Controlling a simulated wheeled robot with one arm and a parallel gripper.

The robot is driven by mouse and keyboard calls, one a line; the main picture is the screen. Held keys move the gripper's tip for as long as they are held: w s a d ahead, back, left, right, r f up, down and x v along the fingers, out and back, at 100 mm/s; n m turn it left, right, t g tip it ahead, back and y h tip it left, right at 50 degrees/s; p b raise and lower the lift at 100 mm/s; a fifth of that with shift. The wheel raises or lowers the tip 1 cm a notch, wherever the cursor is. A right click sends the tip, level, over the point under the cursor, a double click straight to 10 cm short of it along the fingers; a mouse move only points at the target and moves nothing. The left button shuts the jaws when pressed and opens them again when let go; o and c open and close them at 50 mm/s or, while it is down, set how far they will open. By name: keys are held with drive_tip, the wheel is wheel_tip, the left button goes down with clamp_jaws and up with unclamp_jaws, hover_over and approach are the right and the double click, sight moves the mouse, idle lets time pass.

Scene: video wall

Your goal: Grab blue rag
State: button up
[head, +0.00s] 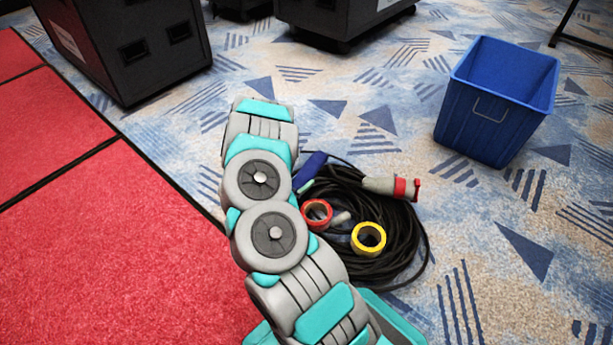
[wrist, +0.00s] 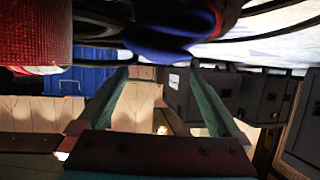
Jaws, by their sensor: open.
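The blue rag (head: 312,168) lies at the left edge of a coil of black cable in the head view, partly hidden by my arm. In the wrist view the blue rag (wrist: 160,45) is a dark blue bulge at the top middle, just beyond the fingertips. My gripper (wrist: 162,66) is open, with its two greenish fingers spread and nothing held between them. I cannot tell whether the tips touch the rag. In the head view my arm hides most of the gripper.
The black cable coil (head: 418,245) has a grey-and-red plug (head: 392,187), a red tape roll (head: 317,212) and a yellow tape roll (head: 368,239) on it. A blue bin (head: 490,110) stands right. Black cases (head: 140,50) stand behind. A red platform (head: 110,240) lies left.

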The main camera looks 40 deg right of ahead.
sight(306, 172)
drive_tip(key=x, duration=0.4)
drive_tip(key=shift+w+d+f+b, duration=0.2)
drive_tip(key=shift+b, duration=0.1)
drive_tip(key=shift+c, duration=0.2)
drive_tip(key=c, duration=1.2)
drive_tip(key=shift+r, duration=0.1)
